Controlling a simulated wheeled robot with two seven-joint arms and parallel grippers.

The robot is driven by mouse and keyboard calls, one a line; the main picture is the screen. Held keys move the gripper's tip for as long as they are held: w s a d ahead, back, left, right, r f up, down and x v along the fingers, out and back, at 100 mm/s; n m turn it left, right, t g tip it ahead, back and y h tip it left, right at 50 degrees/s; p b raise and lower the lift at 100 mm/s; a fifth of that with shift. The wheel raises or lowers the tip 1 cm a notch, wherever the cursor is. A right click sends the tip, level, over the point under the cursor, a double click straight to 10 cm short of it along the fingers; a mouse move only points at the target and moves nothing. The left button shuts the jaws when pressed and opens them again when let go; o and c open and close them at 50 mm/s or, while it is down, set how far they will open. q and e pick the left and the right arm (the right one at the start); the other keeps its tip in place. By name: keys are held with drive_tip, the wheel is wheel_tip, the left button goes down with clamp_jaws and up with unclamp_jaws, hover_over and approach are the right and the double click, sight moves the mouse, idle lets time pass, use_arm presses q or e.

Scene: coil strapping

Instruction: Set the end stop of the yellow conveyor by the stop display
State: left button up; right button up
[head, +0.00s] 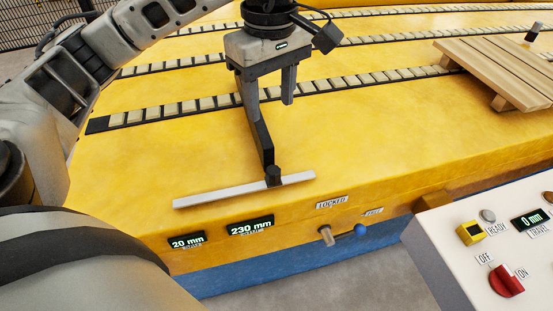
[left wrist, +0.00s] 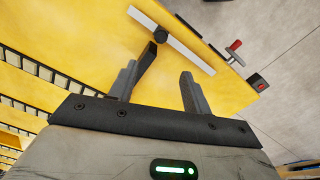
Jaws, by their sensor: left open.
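The yellow conveyor (head: 150,170) fills the head view. Its end stop (head: 215,194) is a pale bar with a black knob, lying near the front edge; the bar (left wrist: 185,45) and knob (left wrist: 160,35) also show in the left wrist view. My left gripper (head: 272,112) is open, pointing down above the conveyor behind the bar. My right gripper is out of view.
A lever with a blue ball (head: 361,231) sits on the front, its ball under the FREE label, right of LOCKED. A control panel (head: 450,265) stands at the right with a red OFF/ON switch (head: 507,281). A wooden pallet (head: 500,70) lies at back right.

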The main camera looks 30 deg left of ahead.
sight(272, 169)
use_arm(q)
wheel_tip(272, 169, down, 15)
drive_tip(key=shift+d+f, duration=0.1)
drive_tip(key=shift+f, duration=0.1)
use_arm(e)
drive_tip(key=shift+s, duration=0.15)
